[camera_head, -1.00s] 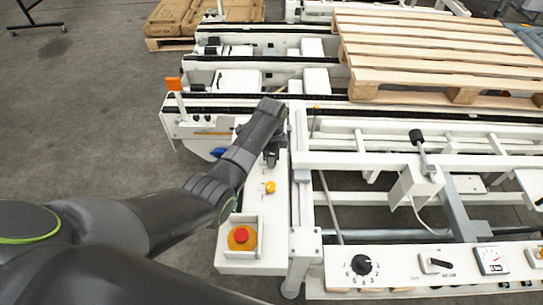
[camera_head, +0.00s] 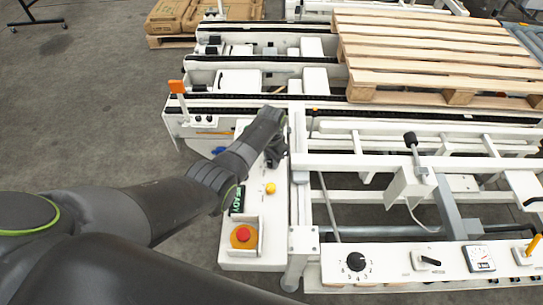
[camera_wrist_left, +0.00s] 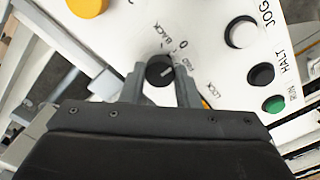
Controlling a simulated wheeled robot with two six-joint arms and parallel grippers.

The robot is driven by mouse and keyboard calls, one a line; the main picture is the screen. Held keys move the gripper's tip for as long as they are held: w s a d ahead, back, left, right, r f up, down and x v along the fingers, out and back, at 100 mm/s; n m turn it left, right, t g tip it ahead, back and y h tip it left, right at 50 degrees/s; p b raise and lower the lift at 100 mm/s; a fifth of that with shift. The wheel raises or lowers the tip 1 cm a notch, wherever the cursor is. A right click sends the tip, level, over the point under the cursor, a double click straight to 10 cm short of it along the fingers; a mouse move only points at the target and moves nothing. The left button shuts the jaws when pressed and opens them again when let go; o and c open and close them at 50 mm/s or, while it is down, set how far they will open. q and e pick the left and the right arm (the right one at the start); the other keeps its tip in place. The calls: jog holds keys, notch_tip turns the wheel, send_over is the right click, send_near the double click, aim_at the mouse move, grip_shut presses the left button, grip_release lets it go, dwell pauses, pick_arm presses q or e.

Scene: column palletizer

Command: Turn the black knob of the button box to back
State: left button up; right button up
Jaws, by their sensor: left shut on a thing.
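The white button box (camera_head: 247,266) stands at the left end of the white conveyor frame. Its black knob (camera_wrist_left: 158,72) shows in the left wrist view, among the labels BACK, 0, FWD and LOCK. A pale line marks the knob; I cannot tell surely which label it faces. My left gripper (camera_head: 275,158) reaches down over the far part of the box. In the left wrist view its two grey fingers stand on either side of the knob, shut on it. In the head view the gripper hides the knob. My right gripper is out of view.
A yellow button (camera_head: 270,188), a READY display (camera_head: 237,200) and a red stop button (camera_head: 242,234) sit on the box near my arm. White JOG (camera_wrist_left: 241,32), black HALT (camera_wrist_left: 261,75) and green RUN (camera_wrist_left: 275,104) buttons lie right of the knob. A wooden pallet (camera_head: 440,55) lies behind.

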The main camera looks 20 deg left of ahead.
aim_at(271, 162)
pick_arm(q)
jog(key=n+p, duration=0.1)
jog(key=n, duration=0.3)
jog(key=shift+r+n, duration=0.15)
jog(key=shift+n, duration=0.15)
jog(key=n+p, duration=0.1)
jog(key=n, duration=0.3)
jog(key=shift+w+n, duration=0.1)
jog(key=shift+n, duration=0.2)
jog(key=o, duration=1)
jog(key=shift+c, duration=0.2)
jog(key=shift+r, duration=0.45)
notch_tip(271, 162, up, 5)
jog(key=shift+f+p, duration=0.1)
jog(key=shift+p, duration=0.9)
notch_tip(271, 162, up, 12)
jog(key=shift+f, duration=0.25)
